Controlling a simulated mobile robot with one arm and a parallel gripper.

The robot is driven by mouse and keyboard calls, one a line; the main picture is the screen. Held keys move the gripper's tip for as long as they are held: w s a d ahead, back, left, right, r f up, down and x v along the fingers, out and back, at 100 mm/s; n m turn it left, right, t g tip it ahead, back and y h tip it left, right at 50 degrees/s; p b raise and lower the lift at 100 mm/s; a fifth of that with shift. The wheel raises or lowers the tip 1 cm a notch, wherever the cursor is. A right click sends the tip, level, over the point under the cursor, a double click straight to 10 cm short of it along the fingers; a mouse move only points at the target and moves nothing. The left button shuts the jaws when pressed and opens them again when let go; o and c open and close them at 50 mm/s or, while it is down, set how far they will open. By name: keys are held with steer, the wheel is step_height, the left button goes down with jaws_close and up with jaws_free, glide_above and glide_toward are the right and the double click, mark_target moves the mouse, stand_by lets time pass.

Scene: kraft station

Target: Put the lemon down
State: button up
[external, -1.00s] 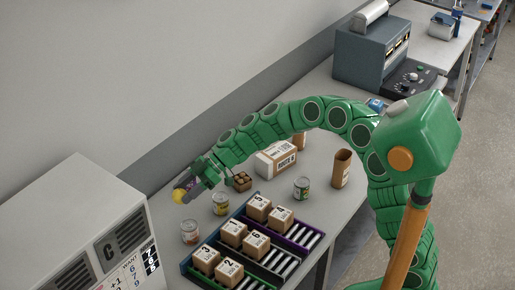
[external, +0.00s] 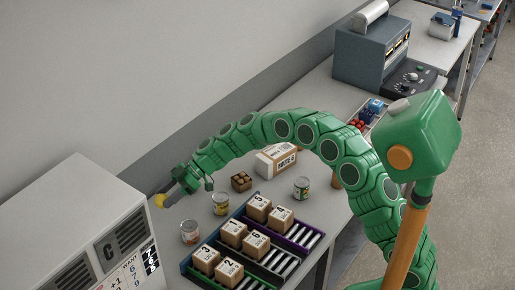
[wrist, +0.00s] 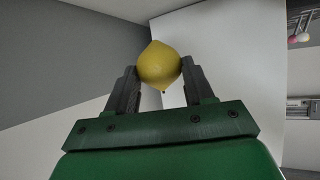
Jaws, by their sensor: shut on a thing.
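The yellow lemon (external: 159,201) is at the tip of my gripper (external: 166,196), at the far left of the table in the external view. In the wrist view the lemon (wrist: 159,66) sits between the two dark fingers of my gripper (wrist: 159,75), which are shut on it from both sides. I cannot tell how high the lemon is above the table, or whether it touches it.
The white machine (external: 100,225) stands at the left near the lemon. The rack (external: 268,262) holds several numbered boxes. A white box (external: 276,160) lies behind my arm's near side.

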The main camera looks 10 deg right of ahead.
steer(key=shift+w+a+f, duration=0.45)
steer(key=shift+a+f, duration=0.05)
steer(key=shift+a, duration=0.2)
steer(key=shift+w+a+f, duration=0.45)
steer(key=shift+a+f, duration=0.2)
steer(key=shift+f, duration=0.3)
steer(key=shift+w+a+f, duration=0.4)
steer(key=shift+a+f, duration=0.2)
steer(key=shift+f, duration=0.3)
steer(key=shift+w+a+f, duration=0.45)
steer(key=shift+a+f, duration=0.2)
steer(key=shift+f, duration=1.85)
steer(key=o, duration=1.1)
steer(key=shift+f, duration=0.1)
steer(key=shift+c, duration=0.2)
